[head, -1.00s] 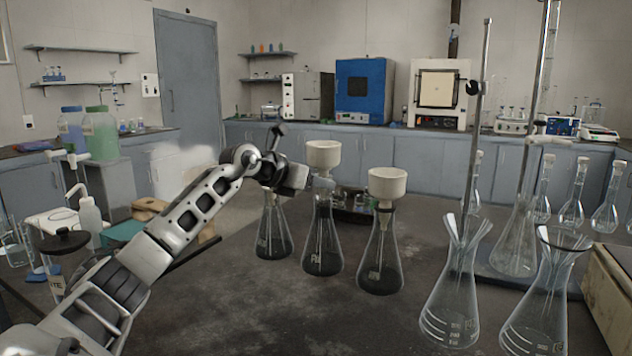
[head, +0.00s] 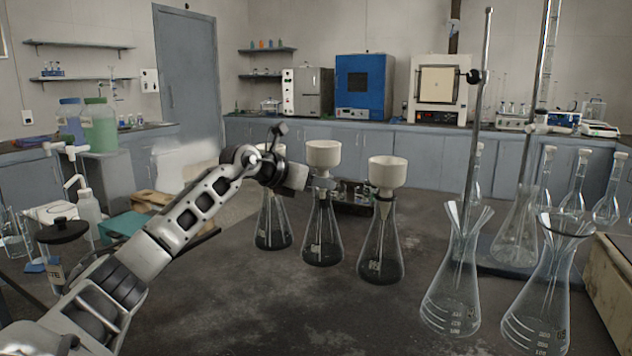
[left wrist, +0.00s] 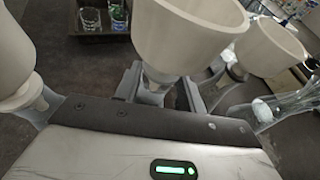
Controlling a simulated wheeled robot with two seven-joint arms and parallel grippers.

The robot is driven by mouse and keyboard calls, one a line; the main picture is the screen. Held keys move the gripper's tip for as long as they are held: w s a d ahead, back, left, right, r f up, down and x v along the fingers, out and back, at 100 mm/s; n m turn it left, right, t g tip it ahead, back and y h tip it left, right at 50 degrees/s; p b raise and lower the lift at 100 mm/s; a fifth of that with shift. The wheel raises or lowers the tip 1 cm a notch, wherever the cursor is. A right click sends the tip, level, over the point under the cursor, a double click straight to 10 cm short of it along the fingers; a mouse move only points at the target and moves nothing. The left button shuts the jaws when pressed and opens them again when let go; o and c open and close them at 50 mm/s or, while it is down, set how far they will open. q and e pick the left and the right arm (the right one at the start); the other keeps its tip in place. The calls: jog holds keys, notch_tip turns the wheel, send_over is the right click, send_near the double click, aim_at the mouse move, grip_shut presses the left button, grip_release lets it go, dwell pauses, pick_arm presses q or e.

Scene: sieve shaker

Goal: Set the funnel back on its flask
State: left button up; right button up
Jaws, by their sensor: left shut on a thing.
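My left gripper (head: 322,183) is shut on the stem of a cream funnel (head: 323,156), just under its bowl. The same held funnel (left wrist: 188,35) stands upright between the fingers in the left wrist view. It is above the neck of the middle dark-bottomed flask (head: 322,235). The fingers cover the flask mouth, so I cannot tell whether the funnel rests on it. A second funnel (head: 388,172) sits on the right-hand flask (head: 381,245). The left-hand flask (head: 273,225) is partly behind my gripper; a funnel (left wrist: 12,55) shows on that side in the wrist view.
Two clear flasks (head: 455,285) (head: 540,300) with flared tops stand front right, near a stand with a tall rod (head: 478,130). A dark tray with small glassware (head: 355,203) lies behind the flasks. The bench front centre is clear.

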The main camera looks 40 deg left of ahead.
pick_arm(q)
jog(key=shift+f, duration=0.2)
jog(key=shift+f+b, duration=0.35)
jog(key=shift+b, duration=0.05)
jog(key=shift+f, duration=0.3)
dwell(0.8)
dwell(0.9)
jog(key=o, duration=1.1)
jog(key=shift+o, duration=0.2)
jog(key=shift+f, duration=0.1)
